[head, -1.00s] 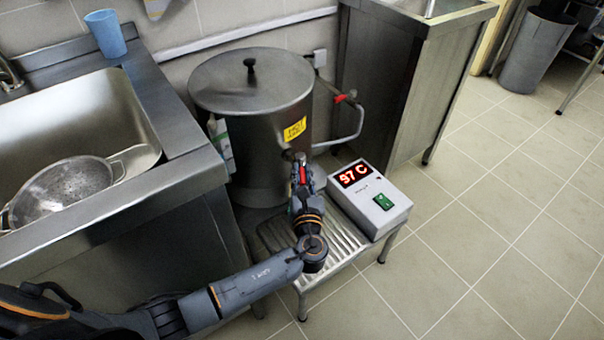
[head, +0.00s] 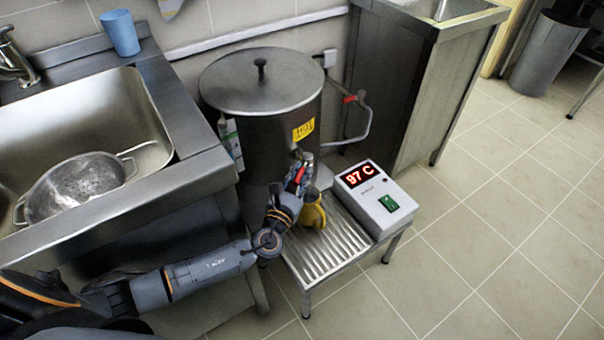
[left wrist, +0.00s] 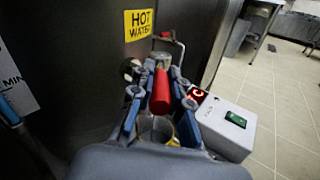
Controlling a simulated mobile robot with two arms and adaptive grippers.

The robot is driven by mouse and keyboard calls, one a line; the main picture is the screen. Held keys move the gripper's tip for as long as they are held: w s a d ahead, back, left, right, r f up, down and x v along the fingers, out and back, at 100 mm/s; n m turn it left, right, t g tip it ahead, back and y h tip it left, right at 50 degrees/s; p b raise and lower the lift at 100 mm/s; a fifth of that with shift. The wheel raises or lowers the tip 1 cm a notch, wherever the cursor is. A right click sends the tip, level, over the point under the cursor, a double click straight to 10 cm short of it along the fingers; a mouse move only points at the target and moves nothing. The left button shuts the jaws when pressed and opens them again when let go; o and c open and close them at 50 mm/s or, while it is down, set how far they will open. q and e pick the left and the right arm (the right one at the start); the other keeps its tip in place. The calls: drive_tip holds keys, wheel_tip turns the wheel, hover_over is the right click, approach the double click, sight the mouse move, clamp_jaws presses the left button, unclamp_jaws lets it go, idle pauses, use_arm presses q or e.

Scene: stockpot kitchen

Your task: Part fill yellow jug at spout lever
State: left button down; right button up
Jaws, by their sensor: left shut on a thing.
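The yellow jug (head: 313,212) stands on the slatted stand under the spout of the steel hot water urn (head: 262,140). My left arm covers part of it, and its rim shows between my fingers in the left wrist view (left wrist: 157,130). My left gripper (head: 300,172) is shut on the red spout lever (left wrist: 161,92), which also shows as a red patch in the head view (head: 299,175). I cannot make out running water or the level in the jug. My right gripper is not in view.
A grey box reading 97 C (head: 375,200) with a green switch sits on the stand (head: 330,250), right of the jug. A sink (head: 165,152) holding a colander (head: 75,188) is at left.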

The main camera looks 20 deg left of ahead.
use_arm(q)
drive_tip(key=c, duration=1.3)
unclamp_jaws()
drive_tip(key=s, duration=1.2)
drive_tip(key=shift+a, duration=0.1)
drive_tip(key=shift+c, duration=0.3)
